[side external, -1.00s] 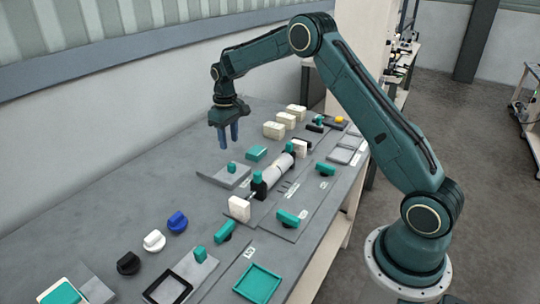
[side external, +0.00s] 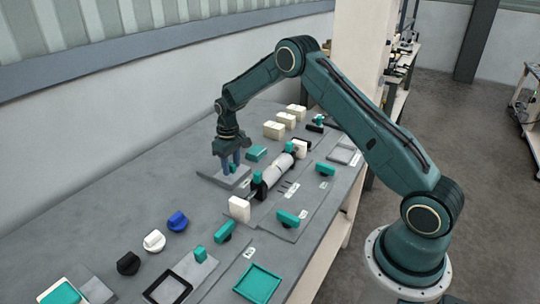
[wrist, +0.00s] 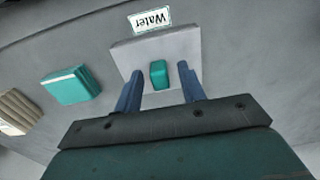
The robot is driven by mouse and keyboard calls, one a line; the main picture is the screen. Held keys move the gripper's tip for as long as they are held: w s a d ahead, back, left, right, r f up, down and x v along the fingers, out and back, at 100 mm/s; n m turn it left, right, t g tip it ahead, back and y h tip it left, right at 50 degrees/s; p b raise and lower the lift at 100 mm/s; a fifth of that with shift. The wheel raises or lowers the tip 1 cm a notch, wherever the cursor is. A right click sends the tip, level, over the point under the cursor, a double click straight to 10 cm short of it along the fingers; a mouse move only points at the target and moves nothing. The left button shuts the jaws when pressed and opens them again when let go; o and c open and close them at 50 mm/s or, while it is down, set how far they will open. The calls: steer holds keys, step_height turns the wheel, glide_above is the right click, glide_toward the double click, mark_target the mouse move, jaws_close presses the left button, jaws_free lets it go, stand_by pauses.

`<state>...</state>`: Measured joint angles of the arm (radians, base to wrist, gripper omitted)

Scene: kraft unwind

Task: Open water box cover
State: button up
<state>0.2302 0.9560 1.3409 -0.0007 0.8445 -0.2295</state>
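The water box cover (wrist: 132,54) is a flat grey plate with a small teal knob (wrist: 159,74) standing on it. In the wrist view a "Water" label (wrist: 149,18) lies along its edge. In the side view the cover (side external: 213,178) lies flat on the bench. My gripper (side external: 231,168) is right over it, with its blue fingers low around the teal knob. In the wrist view my gripper (wrist: 160,95) is open, one finger on each side of the knob, with a gap on both sides. The inside of the box is hidden by the cover.
A teal block (side external: 256,153) sits close behind the cover. A grey roller (side external: 277,169) with black and teal end parts stands to the right. A white block (side external: 239,208) is in front. Blue (side external: 178,221), white (side external: 154,240) and black (side external: 128,263) knobs lie nearer. Bare bench is left of the cover.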

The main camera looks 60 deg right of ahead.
jaws_close()
steer(key=shift+w, duration=3.9)
jaws_free()
steer(key=shift+r, duration=0.15)
